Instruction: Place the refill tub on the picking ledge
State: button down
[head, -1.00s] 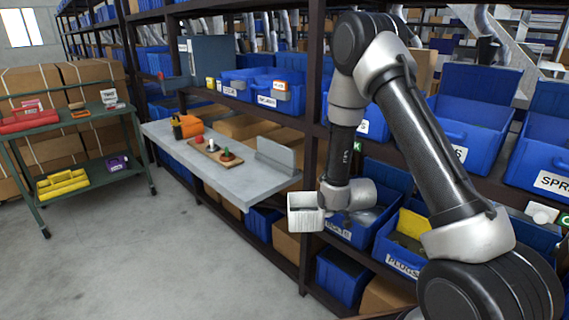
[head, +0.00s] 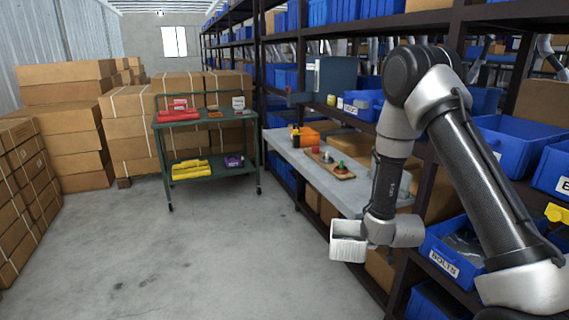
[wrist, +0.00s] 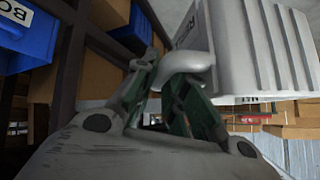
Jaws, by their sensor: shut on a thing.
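The refill tub, a white ribbed box (head: 348,243), is held in the air at the end of my arm, in front of the shelving in the head view. It also shows large at the upper right of the wrist view (wrist: 268,45), with dark lettering partly visible. My gripper (wrist: 182,88) is shut on the tub's edge; in the head view its fingers are mostly hidden. The picking ledge, a grey slab (head: 305,163) fixed to the shelving, lies behind and above the tub in the picture. My arm hides part of its near end.
On the ledge are an orange-and-black item (head: 306,135) and a wooden board (head: 330,164) with red and green pieces. A green cart (head: 212,142) stands left, with stacked cartons (head: 70,128) behind. Blue bins (head: 452,252) fill the right shelves. The floor (head: 210,255) at left is clear.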

aim_at(288, 133)
jog(key=i+j, duration=0.15)
jog(key=j, duration=0.2)
jog(key=i+j+u, duration=0.1)
jog(key=j, duration=0.25)
jog(key=i+j, duration=0.25)
jog(key=i+j+u, duration=0.1)
jog(key=j, duration=0.35)
jog(key=i+j, duration=0.25)
jog(key=i, duration=0.15)
jog(key=i+j, duration=0.3)
jog(key=i+j+z, duration=0.25)
jog(key=i+j, duration=0.3)
jog(key=i, duration=0.55)
jog(key=i+j+z, duration=0.2)
jog(key=i+j, duration=0.5)
jog(key=i, duration=0.3)
jog(key=i+j+z, duration=0.25)
jog(key=i+j, duration=0.65)
jog(key=i, duration=0.1)
